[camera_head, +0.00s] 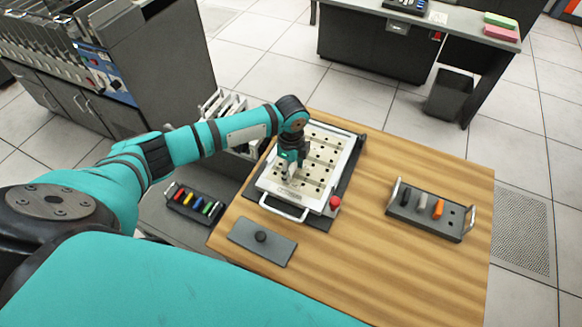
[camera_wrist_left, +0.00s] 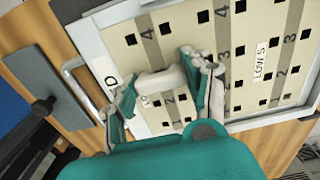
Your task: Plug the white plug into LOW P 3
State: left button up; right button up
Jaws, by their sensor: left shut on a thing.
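The plugboard (camera_head: 322,150) is a cream panel with rows of square holes, set in a light frame on the wooden table. My left gripper (camera_head: 289,172) is over its near left part. In the left wrist view, that gripper (camera_wrist_left: 165,84) is shut on the white plug (camera_wrist_left: 160,82), which lies across between its fingertips in front of the panel. Rows numbered 1 to 4 show around it, and a LOW S label (camera_wrist_left: 262,60) is to the right. I cannot read a LOW P label; the fingers and plug cover part of the panel. Whether the plug touches a hole is unclear.
A dark tray (camera_head: 455,234) with black, grey and orange plugs stands at the table's right. Another tray (camera_head: 178,206) with several coloured plugs is at the left. A grey plate with a black knob (camera_head: 261,237) lies in front; a red button (camera_head: 335,202) is at the board's corner.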

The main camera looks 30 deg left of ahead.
aim_at(291, 168)
pick_arm(q)
jog(key=shift+f, duration=0.1)
jog(key=o, duration=1)
notch_tip(291, 168, up, 12)
